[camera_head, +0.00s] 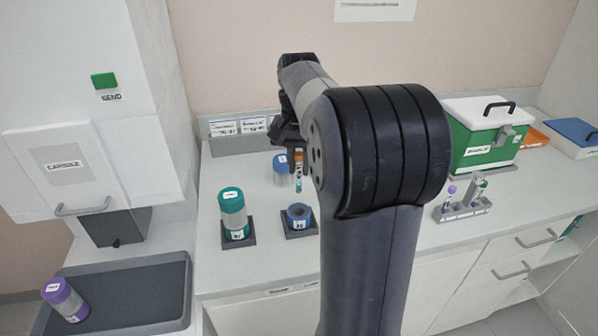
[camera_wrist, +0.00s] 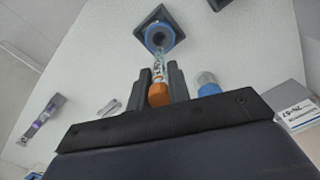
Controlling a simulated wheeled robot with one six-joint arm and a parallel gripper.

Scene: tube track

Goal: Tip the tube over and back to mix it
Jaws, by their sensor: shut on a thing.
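My gripper (camera_wrist: 163,90) is shut on a clear tube with an orange cap (camera_wrist: 159,94). In the head view the tube (camera_head: 298,172) hangs upright below the gripper, above the counter, with its orange part at the top. In the wrist view the tube's far end lines up with a blue ring-shaped holder (camera_wrist: 158,37) on a dark square base. In the head view this blue holder (camera_head: 299,214) stands on the counter, below the tube. My arm hides part of the counter and much of the gripper.
A teal-capped canister (camera_head: 232,212) stands on a dark base, left of the blue holder. A blue-capped canister (camera_head: 281,170) stands behind. A rack (camera_head: 462,210) with tubes is at right, near a green-white box (camera_head: 487,140).

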